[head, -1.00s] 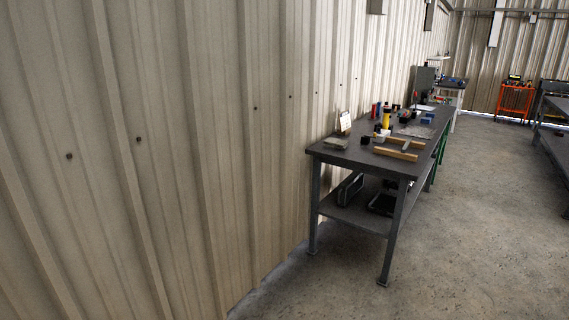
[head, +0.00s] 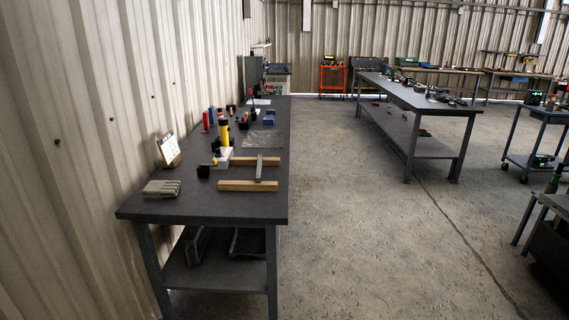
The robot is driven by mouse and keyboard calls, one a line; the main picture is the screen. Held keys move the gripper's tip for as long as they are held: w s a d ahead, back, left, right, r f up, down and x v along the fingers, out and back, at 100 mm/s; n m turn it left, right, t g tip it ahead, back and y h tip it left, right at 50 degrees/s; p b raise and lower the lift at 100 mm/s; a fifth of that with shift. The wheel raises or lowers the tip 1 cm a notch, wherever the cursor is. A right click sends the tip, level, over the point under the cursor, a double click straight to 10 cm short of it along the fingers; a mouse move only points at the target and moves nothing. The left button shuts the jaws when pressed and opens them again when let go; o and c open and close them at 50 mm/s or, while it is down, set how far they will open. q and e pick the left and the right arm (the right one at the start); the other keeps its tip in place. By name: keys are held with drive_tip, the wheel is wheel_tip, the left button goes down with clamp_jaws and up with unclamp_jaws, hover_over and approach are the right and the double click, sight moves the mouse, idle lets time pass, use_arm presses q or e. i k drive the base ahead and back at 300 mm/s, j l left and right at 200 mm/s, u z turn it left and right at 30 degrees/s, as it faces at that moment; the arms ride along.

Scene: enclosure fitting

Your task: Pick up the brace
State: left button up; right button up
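A dark workbench (head: 215,205) stands against the left wall. Two light wooden bars lie on it, a near one (head: 248,186) and a far one (head: 243,161). A narrow grey bar (head: 259,169) lies between them, pointing away from me, its far end by the far wooden bar. It may be the brace, but I cannot tell for sure at this distance. Neither of my grippers is in view.
A yellow and black cylinder (head: 224,133), a small sign (head: 168,150), grey gloves (head: 161,188) and a blue item (head: 269,117) are on the bench. Open concrete floor (head: 345,210) lies to its right. Another long table (head: 405,92) and a cart (head: 540,118) stand farther right.

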sight(258, 179)
drive_tip(key=i+l+u, duration=0.2)
drive_tip(key=i+l, duration=0.2)
drive_tip(key=i, duration=0.2)
drive_tip(key=i+l+u, duration=0.2)
drive_tip(key=i+l, duration=0.25)
drive_tip(key=i, duration=0.15)
drive_tip(key=j, duration=0.55)
drive_tip(key=i+j, duration=0.1)
drive_tip(key=j, duration=0.4)
